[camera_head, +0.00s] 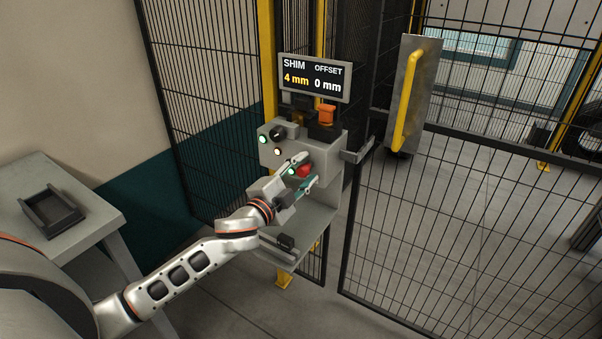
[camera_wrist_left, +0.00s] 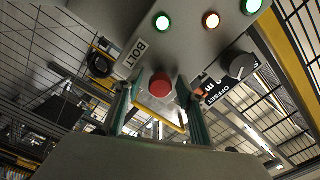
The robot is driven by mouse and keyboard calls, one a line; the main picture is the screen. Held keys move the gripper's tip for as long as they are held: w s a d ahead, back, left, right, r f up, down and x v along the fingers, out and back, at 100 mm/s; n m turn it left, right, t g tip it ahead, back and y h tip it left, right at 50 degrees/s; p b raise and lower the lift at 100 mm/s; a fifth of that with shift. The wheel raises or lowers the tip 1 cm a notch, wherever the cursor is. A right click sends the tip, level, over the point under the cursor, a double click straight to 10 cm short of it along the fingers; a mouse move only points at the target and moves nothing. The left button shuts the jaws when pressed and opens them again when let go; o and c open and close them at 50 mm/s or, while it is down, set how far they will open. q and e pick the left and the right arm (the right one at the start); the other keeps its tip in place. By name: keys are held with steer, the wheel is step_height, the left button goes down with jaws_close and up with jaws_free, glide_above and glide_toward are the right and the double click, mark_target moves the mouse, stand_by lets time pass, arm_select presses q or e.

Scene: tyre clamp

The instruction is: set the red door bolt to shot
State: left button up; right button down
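The red bolt knob (camera_head: 304,170) is on the front of the grey control box (camera_head: 335,150), low on its face. In the wrist view gaps show between the knob and both fingers (camera_wrist_left: 154,88). Whether the knob's depth is within the fingertips is hard to tell. The bolt's sliding part cannot be made out. My right gripper is out of view.
A display (camera_head: 314,78) above the box reads SHIM 4 mm, OFFSET 0 mm. Lit lamps and a dark dial (camera_wrist_left: 238,65) are close to the gripper. A door plate with a yellow handle (camera_head: 407,100) stands right. A side table (camera_head: 100,218) holds a black tray (camera_head: 52,208). Mesh fencing surrounds the box.

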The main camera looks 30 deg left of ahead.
arm_select(q)
steer(key=s+a, duration=0.1)
steer(key=s, duration=1.1)
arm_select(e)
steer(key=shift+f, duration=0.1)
